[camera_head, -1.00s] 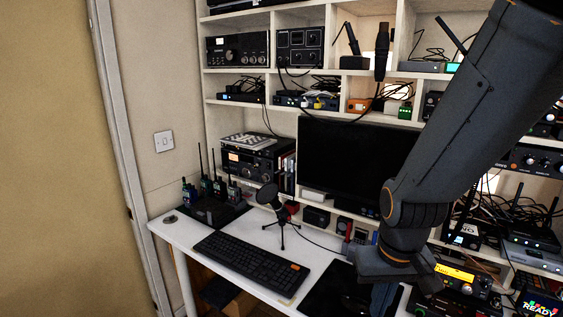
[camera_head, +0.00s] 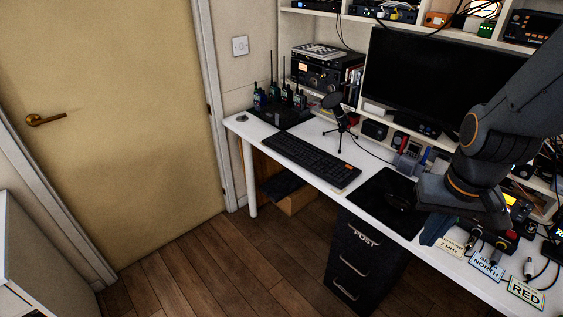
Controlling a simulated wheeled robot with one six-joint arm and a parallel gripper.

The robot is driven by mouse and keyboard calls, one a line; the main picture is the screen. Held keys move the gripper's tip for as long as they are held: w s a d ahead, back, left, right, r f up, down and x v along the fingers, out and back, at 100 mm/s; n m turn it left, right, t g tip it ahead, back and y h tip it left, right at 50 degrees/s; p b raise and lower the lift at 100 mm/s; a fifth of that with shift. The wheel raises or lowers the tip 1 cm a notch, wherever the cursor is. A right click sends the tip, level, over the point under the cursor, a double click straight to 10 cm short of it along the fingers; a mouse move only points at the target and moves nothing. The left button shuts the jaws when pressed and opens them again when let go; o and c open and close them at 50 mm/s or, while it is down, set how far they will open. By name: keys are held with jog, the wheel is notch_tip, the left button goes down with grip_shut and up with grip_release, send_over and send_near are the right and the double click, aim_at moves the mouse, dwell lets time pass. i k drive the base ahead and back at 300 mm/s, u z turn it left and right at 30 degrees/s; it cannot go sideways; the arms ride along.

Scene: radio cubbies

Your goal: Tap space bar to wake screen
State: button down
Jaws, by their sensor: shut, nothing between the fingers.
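The black keyboard (camera_head: 310,162) lies on the white desk, left of the dark mouse mat. Its space bar is too small to pick out. The monitor (camera_head: 412,80) stands at the back of the desk, and its screen is black. My gripper (camera_head: 436,232) hangs from the arm at the right, pointing down. It is shut and empty, at the right of the mouse mat and well apart from the keyboard. The arm covers the monitor's right end.
A microphone on a tripod (camera_head: 338,112) stands behind the keyboard. A mouse (camera_head: 399,201) lies on the black mat (camera_head: 372,188). Radios (camera_head: 285,98) stand at the desk's left end. Cables and label cards (camera_head: 486,265) lie at the right. Wooden floor (camera_head: 225,265) is clear before the desk.

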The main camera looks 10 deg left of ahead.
aim_at(283, 149)
jog(key=k, duration=0.75)
jog(key=u, duration=1)
jog(key=i, duration=0.8)
jog(key=u, duration=0.75)
jog(key=i, duration=0.85)
jog(key=z, duration=0.65)
jog(key=i, duration=0.8)
jog(key=z, duration=1)
jog(key=i, duration=0.25)
jog(key=z, duration=0.25)
